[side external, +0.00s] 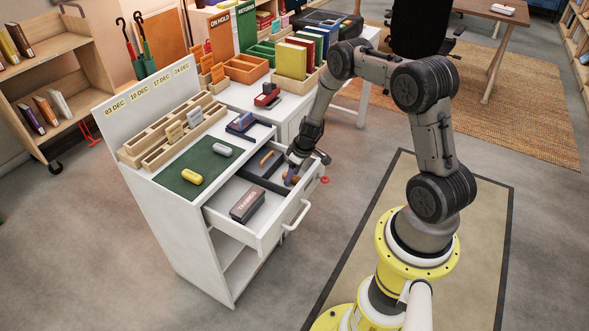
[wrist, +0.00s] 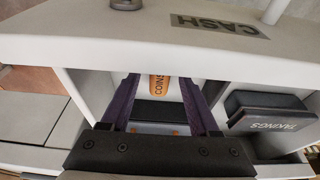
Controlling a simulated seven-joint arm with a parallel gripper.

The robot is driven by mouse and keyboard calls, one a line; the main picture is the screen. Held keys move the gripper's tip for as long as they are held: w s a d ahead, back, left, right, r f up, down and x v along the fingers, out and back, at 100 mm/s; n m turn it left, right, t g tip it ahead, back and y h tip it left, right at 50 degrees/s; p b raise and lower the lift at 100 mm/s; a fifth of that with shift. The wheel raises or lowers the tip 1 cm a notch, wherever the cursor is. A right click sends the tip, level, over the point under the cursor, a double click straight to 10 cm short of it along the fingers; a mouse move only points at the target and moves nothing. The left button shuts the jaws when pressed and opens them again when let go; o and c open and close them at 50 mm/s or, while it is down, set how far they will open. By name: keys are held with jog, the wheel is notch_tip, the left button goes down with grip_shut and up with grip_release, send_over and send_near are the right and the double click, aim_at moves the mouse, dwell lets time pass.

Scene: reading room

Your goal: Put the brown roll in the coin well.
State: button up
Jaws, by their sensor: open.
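An open white drawer (side external: 247,219) juts from the cabinet. My gripper (side external: 291,180) points down into its right part. In the wrist view its purple fingers (wrist: 160,100) are open and spread. Between them lies an orange-brown piece marked COINS (wrist: 160,90), apparently the brown roll, with gaps to the fingers. Whether it rests in the coin well is unclear, as my fingers and the drawer front hide the edges. A dark divided insert (side external: 262,173) lies behind my gripper, with another orange-brown piece (side external: 267,158) in it.
A yellow roll (side external: 191,177) and a grey roll (side external: 222,150) lie on the green mat (side external: 190,160) above. The drawer front with its CASH plate (wrist: 220,25) stands close to my fingers.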

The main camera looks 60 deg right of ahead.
jog(key=v, duration=1.3)
jog(key=s+a+r+t, duration=0.1)
jog(key=s+a+r, duration=0.1)
jog(key=a+r, duration=0.7)
jog(key=s+a+r, duration=0.2)
jog(key=a+r, duration=0.3)
jog(key=r, duration=0.9)
jog(key=s+a+r, duration=0.3)
jog(key=s, duration=0.6)
jog(key=s+a+r+t, duration=0.1)
jog(key=s+a+r, duration=0.2)
jog(key=s, duration=0.6)
jog(key=shift+a+r, duration=0.15)
jog(key=shift+a, duration=0.35)
